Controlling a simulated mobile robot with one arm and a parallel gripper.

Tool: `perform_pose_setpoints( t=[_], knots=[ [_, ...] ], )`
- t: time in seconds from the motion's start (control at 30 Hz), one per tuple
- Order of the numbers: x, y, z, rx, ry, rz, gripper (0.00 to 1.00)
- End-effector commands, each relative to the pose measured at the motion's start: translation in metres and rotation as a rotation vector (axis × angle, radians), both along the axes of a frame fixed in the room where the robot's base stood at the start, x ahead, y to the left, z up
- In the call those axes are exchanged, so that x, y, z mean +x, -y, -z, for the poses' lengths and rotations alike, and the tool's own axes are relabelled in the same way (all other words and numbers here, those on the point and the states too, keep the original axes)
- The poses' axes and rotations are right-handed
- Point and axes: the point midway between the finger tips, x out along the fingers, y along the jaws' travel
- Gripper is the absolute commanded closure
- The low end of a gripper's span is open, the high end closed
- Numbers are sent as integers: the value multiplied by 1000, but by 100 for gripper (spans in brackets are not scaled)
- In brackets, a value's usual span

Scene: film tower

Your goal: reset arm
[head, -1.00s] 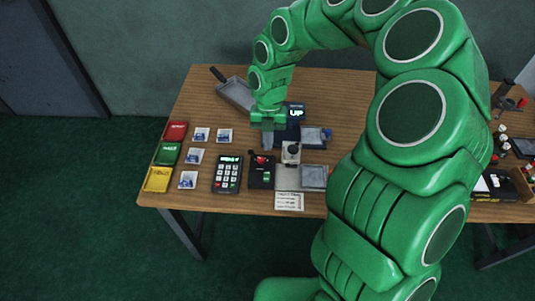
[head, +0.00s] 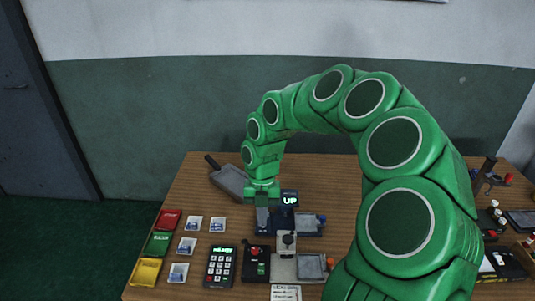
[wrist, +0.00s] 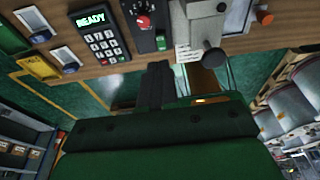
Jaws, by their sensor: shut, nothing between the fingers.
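My gripper (head: 262,212) hangs at the end of my green arm and points down over the middle of the wooden table (head: 200,262). It is shut and empty, a little in front of the dark device with a lit "UP" display (head: 290,200). In the wrist view my shut gripper (wrist: 158,85) shows dark against the table's edge. The keypad (wrist: 102,36) above it in that view reads "READY"; the keypad also stands at the front of the table in the head view (head: 220,267).
Red, green and yellow trays (head: 157,244) line the left edge, beside several small white dishes (head: 187,247). A grey scoop (head: 230,180) lies at the back left. A black box with a red knob (head: 256,262) and a grey device (head: 286,243) stand in front. My arm hides the table's right-centre.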

Motion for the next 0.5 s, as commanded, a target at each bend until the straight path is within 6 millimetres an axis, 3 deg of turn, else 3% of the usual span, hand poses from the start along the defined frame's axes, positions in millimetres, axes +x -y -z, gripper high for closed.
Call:
perform_pose_setpoints(
  t=[0.17, 0.5],
  knots=[
    [-4, 3, -9, -7, 5, 56, 100],
    [-49, 31, -71, -79, 25, 522, 100]
  ],
)
